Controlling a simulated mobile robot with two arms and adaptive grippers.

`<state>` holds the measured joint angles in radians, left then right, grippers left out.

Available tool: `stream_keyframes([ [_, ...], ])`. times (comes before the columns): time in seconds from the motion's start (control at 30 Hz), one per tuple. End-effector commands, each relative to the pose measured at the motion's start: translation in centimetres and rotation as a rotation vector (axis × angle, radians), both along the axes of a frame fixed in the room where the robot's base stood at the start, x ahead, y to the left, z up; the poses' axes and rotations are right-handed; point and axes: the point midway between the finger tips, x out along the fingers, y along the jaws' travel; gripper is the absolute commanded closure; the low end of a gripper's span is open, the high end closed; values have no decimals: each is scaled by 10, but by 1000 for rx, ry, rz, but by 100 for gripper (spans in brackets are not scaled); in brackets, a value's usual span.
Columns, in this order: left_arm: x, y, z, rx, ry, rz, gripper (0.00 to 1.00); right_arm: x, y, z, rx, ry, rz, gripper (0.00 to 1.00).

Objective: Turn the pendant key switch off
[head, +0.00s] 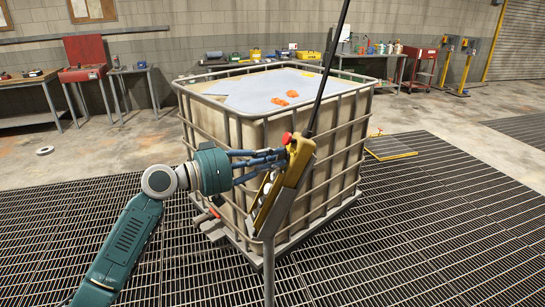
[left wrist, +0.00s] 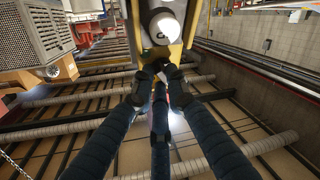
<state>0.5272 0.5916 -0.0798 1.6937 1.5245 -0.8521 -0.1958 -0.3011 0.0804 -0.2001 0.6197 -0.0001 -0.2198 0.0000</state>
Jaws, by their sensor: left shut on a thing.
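The yellow pendant (head: 296,165) hangs tilted on a black cable in front of the caged tank. A red button (head: 287,138) sits near its top. My left gripper (head: 280,158) reaches it from the left, its blue fingers closed together at the upper part, just below the red button. In the left wrist view the fingertips (left wrist: 156,80) meet on a small part at the pendant's face, which I take as the key switch; the fingers hide it. A round white part (left wrist: 162,25) of the pendant shows above them. The key's angle cannot be seen. My right gripper is not in view.
The caged tank (head: 338,140) stands close behind the pendant, with a grey sheet and orange items on top. A grey post (head: 268,275) rises below the pendant. Grated floor (head: 430,230) is open to the right. Benches line the back wall.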

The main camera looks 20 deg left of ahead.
Motion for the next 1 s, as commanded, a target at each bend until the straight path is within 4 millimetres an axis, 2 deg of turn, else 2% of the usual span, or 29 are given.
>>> stream_keyframes([
  [0.23,0,0,-2,0,4,-1,100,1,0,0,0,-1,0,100],
  [0.27,0,0,-2,0,4,-1,84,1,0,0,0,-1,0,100],
  [0.3,0,0,-2,0,4,-1,78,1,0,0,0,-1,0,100],
  [0.67,-2,3,-1,0,2,0,78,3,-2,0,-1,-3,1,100],
  [0.77,-10,11,-1,1,2,2,78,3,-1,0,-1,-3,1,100],
  [1.0,-46,46,1,2,5,2,78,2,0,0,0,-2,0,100],
])
